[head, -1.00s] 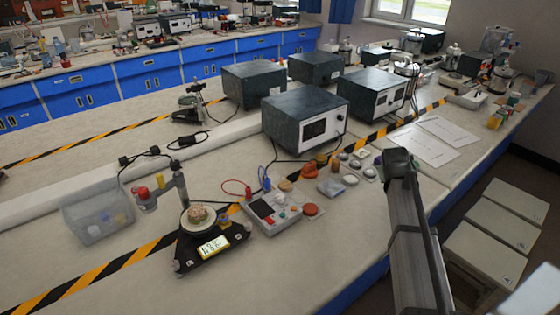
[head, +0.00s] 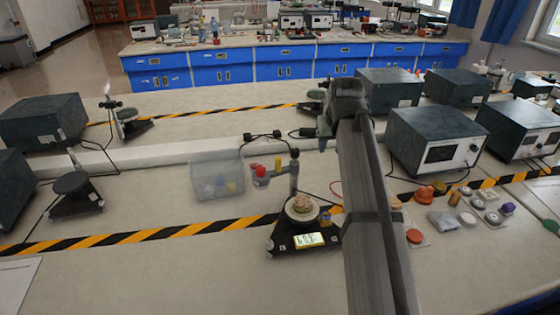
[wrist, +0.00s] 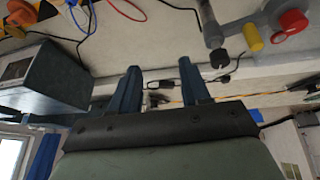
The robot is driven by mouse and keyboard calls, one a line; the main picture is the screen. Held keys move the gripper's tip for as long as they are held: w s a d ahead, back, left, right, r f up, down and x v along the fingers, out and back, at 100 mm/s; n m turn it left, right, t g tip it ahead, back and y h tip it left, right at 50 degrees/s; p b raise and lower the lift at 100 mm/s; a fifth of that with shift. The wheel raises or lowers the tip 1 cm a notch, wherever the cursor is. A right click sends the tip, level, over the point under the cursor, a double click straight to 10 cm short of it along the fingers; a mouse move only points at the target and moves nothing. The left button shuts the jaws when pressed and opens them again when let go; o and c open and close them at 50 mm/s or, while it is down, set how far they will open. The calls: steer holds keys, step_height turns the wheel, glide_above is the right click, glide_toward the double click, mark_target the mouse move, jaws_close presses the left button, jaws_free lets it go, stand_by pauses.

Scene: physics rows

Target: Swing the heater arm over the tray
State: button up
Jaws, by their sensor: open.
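The heater unit has a black base with a lit yellow display (head: 309,240). On it is a round pale tray (head: 302,214) holding a brownish sample. A grey post (head: 294,176) stands behind the tray. The heater arm (head: 261,180), with red and yellow knobs, sticks out to the left of the post, beside the tray and not over it. My gripper (head: 325,130) is beyond and right of the post, apart from it. In the wrist view my two blue fingers (wrist: 160,84) are spread and empty. The red knob (wrist: 293,20) and yellow knob (wrist: 253,38) show at upper right.
A clear plastic bin (head: 217,180) stands left of the heater arm. The bench left of the striped tape (head: 110,238) has free room.

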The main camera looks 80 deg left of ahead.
steer(key=n+g, duration=0.1)
steer(key=n, duration=0.1)
glide_toward(278, 159)
step_height(278, 159, up, 3)
steer(key=x, duration=0.9)
steer(key=d+x, duration=0.1)
steer(key=x, duration=0.3)
steer(key=shift+a+f, duration=0.1)
steer(key=shift+f, duration=0.45)
jaws_close()
